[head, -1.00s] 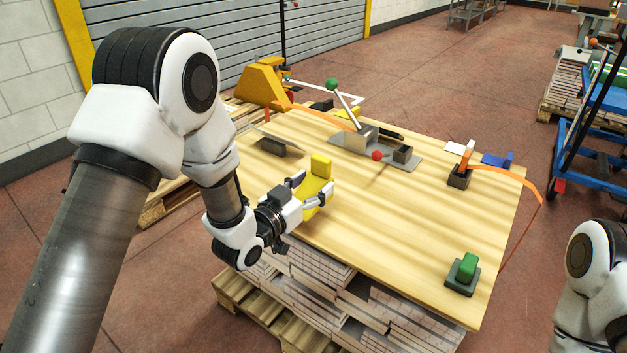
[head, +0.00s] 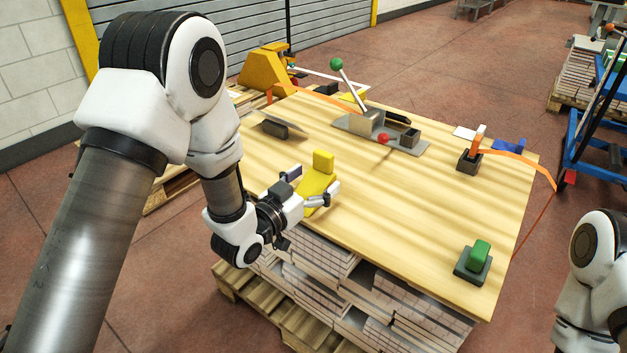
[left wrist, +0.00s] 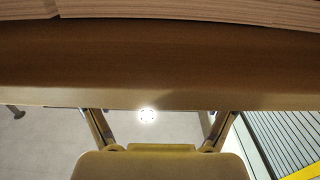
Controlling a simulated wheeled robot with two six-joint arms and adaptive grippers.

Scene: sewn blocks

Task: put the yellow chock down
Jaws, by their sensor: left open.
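The yellow chock (head: 323,163) is at the near left edge of the wooden table (head: 400,220) in the head view, its raised end up. It appears to sit on the tabletop, but its underside is hidden. My left gripper (head: 309,186) is open around the chock, one finger on each side, with a visible gap at the far finger. I cannot tell whether the near finger touches it. In the left wrist view a dull yellow shape (left wrist: 160,165) lies between the fingers, dim and only partly shown. My right gripper is out of view.
A lever fixture with a green knob (head: 337,63) and a red ball (head: 383,138) stand at the back. A green block on a dark base (head: 473,264) is near right, an orange-strapped holder (head: 469,160) far right. The table's middle is clear.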

